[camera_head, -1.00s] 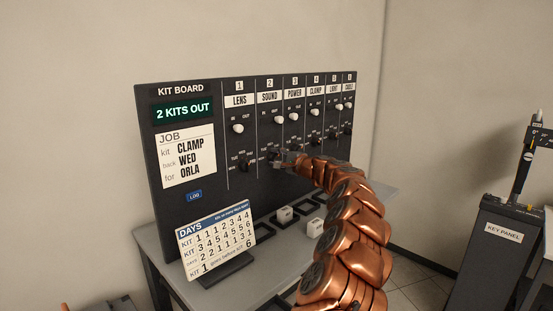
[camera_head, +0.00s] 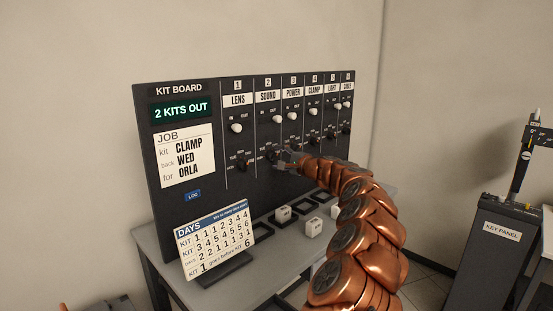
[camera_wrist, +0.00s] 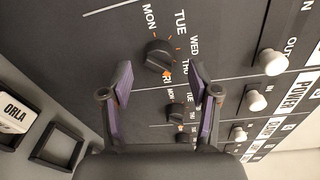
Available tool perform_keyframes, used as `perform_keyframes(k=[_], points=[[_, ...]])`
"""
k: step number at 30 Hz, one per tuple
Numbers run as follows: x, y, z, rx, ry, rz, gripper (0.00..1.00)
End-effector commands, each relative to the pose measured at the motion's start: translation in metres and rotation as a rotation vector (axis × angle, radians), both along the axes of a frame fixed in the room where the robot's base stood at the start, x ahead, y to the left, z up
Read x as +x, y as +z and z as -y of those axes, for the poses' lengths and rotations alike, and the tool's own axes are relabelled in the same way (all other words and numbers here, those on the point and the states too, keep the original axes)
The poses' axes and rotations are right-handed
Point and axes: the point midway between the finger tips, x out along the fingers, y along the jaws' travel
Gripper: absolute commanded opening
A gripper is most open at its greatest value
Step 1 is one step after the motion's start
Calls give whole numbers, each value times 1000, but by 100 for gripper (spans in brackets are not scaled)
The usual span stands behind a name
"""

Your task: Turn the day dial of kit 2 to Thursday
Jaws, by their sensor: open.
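The kit 2 day dial (camera_head: 272,156) is a small dark knob under the SOUND label on the kit board (camera_head: 205,215). In the wrist view the dial (camera_wrist: 160,55) is round and black, ringed by MON, TUE, WED, THU and FRI with orange marks. I cannot tell clearly which day it points at. My gripper (camera_head: 288,158) is just right of and in front of the dial. In the wrist view its two purple-padded fingers (camera_wrist: 163,82) are spread wide and empty, with the dial just beyond their tips, not between them.
Other day dials, such as the one for kit 3 (camera_wrist: 177,112), sit close beside it. White knobs, such as the kit 2 one (camera_head: 278,119), are above the dials. A DAYS card (camera_head: 215,240) and white cubes (camera_head: 284,213) stand on the table below.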

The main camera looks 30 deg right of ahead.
Motion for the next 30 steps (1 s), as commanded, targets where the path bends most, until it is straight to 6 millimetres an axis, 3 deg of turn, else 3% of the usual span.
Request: perform_keyframes(k=[21, 30], points=[[-77, 5, 13, 2, -2, -2, 61], [-94, 6, 16, 1, -3, -1, 61]])
